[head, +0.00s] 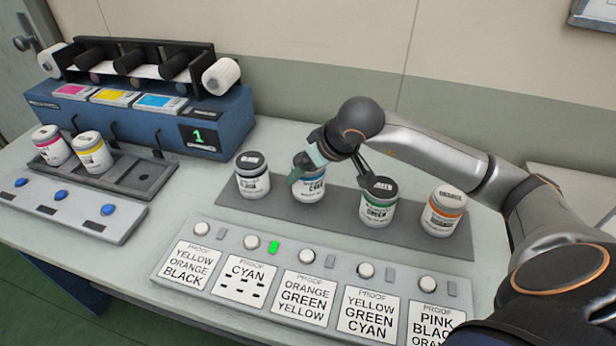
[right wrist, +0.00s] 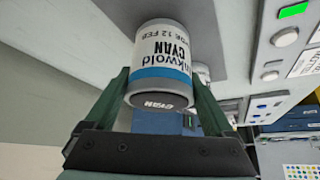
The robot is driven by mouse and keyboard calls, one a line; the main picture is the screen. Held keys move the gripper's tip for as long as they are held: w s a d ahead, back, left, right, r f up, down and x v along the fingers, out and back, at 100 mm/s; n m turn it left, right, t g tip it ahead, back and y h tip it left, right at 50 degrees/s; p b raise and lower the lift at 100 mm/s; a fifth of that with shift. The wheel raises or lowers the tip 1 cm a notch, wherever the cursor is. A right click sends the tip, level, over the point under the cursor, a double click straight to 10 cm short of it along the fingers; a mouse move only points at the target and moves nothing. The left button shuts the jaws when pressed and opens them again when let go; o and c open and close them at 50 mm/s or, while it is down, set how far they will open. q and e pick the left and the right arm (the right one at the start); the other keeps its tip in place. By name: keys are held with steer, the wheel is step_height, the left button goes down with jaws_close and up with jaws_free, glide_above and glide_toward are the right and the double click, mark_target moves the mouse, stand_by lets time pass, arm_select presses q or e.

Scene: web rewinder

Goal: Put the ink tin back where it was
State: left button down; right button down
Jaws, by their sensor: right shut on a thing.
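The ink tin (head: 311,189), white with a cyan band and a dark lid, is in the row over the grey mat (head: 335,207), between the black and green tins. My right gripper (head: 308,166) is shut on it from above, its fingers on either side. In the right wrist view the CYAN label of the tin (right wrist: 163,50) faces me between the fingers of my gripper (right wrist: 163,98). The tin looks upright; I cannot tell whether its base touches the mat. My left gripper is not in view.
A black tin (head: 252,177) stands left of it; a green tin (head: 378,204) and an orange tin (head: 442,212) stand right. A proof panel (head: 230,235) with several cards lies in front, one green light lit. A tray (head: 148,178) with pink and yellow tins stands by the blue rewinder (head: 222,115).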

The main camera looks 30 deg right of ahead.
steer(key=shift+a+f, duration=0.1)
steer(key=shift+f, duration=1)
steer(key=shift+f, duration=0.25)
jaws_free()
steer(key=shift+s+r, duration=0.1)
steer(key=shift+r, duration=0.3)
steer(key=v, duration=1.1)
steer(key=shift+s+r, duration=0.2)
steer(key=shift+r, duration=0.05)
